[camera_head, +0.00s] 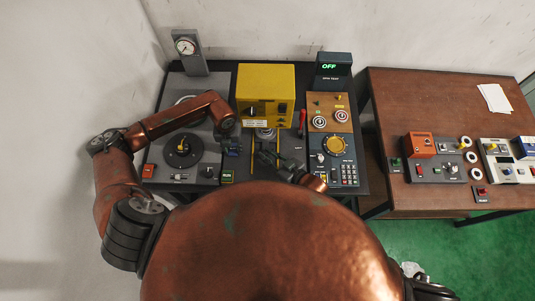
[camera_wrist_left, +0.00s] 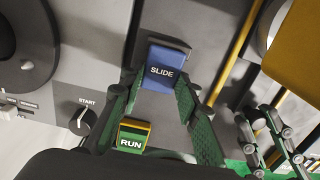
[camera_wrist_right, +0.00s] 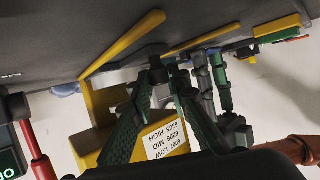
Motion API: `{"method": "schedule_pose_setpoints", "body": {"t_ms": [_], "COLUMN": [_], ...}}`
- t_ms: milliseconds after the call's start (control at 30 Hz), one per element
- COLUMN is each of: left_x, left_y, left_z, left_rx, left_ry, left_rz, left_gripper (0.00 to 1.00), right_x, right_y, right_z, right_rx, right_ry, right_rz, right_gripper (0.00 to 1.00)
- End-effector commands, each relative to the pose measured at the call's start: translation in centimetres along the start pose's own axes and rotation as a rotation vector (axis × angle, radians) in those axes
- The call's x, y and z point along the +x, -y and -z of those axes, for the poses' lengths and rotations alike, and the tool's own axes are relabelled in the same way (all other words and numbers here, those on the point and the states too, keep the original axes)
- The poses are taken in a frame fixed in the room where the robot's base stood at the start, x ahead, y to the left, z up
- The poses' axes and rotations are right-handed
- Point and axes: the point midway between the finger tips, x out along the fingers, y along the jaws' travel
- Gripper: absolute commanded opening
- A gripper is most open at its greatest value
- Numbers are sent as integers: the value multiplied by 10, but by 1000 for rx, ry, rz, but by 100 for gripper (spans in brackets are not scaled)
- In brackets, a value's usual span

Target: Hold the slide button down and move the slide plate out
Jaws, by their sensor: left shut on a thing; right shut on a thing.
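The blue SLIDE button block (camera_wrist_left: 162,68) sits between the fingers of my left gripper (camera_wrist_left: 158,90), which is shut on it. In the head view my left gripper (camera_head: 231,147) is left of the two yellow rails. My right gripper (camera_wrist_right: 158,80) is shut on a small dark knob (camera_wrist_right: 153,54) between the yellow rails (camera_wrist_right: 125,42). The right gripper also shows at the right of the left wrist view (camera_wrist_left: 265,135). The slide plate is mostly hidden by my right gripper, and I cannot tell how far out it is.
A yellow press-like box (camera_head: 265,82) stands behind the rails. A green RUN button (camera_wrist_left: 132,138) and a START knob (camera_wrist_left: 83,118) are near my left gripper. A panel with dials (camera_head: 334,145) stands to the right. A brown table (camera_head: 400,90) is farther right.

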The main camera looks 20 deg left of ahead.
Motion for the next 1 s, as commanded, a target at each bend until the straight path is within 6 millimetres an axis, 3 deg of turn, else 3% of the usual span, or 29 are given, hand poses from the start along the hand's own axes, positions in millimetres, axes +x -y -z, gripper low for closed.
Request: {"method": "schedule_pose_setpoints", "body": {"t_ms": [233,700,1000], "left_x": [3,3,3], "left_y": [-3,-3,-3], "left_z": [4,4,4], "left_rx": [0,0,0], "left_ry": [-10,-9,-9], "left_rz": [-7,-8,-8], "left_gripper": [7,7,7], "right_x": [-12,-74,-96], "right_y": [12,78,103], "right_z": [-7,-33,-42], "right_rx": [1,2,1], "right_ry": [2,4,3], "right_rz": [-1,-1,-1], "right_gripper": [0,0,0]}}
